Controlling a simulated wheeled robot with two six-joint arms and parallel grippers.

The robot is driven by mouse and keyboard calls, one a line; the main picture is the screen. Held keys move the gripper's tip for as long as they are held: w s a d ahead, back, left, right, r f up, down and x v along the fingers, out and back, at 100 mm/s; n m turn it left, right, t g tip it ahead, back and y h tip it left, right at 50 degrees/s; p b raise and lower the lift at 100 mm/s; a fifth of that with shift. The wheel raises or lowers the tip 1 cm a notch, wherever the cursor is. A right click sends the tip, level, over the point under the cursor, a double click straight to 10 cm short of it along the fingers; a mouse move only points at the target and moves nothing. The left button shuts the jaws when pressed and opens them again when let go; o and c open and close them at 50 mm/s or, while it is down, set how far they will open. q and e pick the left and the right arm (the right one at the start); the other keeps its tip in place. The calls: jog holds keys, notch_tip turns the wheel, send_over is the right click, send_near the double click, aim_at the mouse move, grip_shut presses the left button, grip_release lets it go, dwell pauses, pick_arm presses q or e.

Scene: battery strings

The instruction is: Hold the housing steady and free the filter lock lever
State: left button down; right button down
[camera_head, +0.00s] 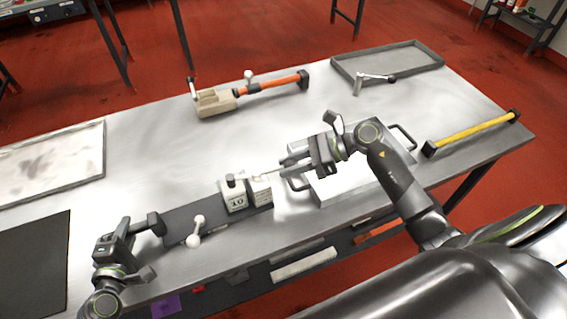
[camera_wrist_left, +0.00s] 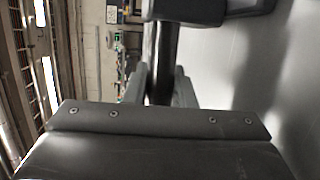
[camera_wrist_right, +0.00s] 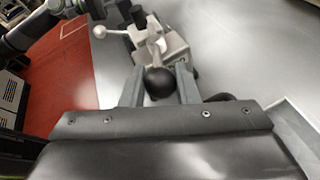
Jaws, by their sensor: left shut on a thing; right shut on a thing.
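The housing is a long dark grey base (camera_head: 210,218) along the table's near edge. White blocks (camera_head: 235,196) with dark lettering stand at its right end, and a white ball knob (camera_head: 198,220) stands out on its near side. My left gripper (camera_head: 141,227) is shut on a dark grip at the housing's left end; that dark bar (camera_wrist_left: 163,62) runs between the fingers in the left wrist view. My right gripper (camera_head: 285,166) is shut on the lever's black ball end (camera_wrist_right: 160,84); the pale lever (camera_wrist_right: 156,50) reaches from there to the white blocks. The lever's pivot is unclear.
A silver case with a dark handle (camera_head: 402,137) lies under my right arm. A beige and orange tool (camera_head: 215,103), a grey tray (camera_head: 392,68), a crank handle (camera_head: 374,79) and a yellow bar (camera_head: 470,134) are on the table. The middle of the table is clear.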

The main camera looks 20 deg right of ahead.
jog(key=s+a+m+t+h, duration=0.4)
jog(key=m+t+h, duration=0.3)
jog(key=m, duration=0.3)
jog(key=shift+s+a+t, duration=0.35)
jog(key=shift+s+t, duration=0.4)
jog(key=shift+t, duration=0.05)
jog(key=shift+f+h, duration=0.15)
jog(key=shift+h, duration=0.35)
jog(key=c, duration=1.1)
grip_release()
jog(key=shift+c, duration=0.2)
jog(key=v, duration=0.7)
jog(key=shift+s, duration=0.35)
jog(key=shift+d, duration=0.15)
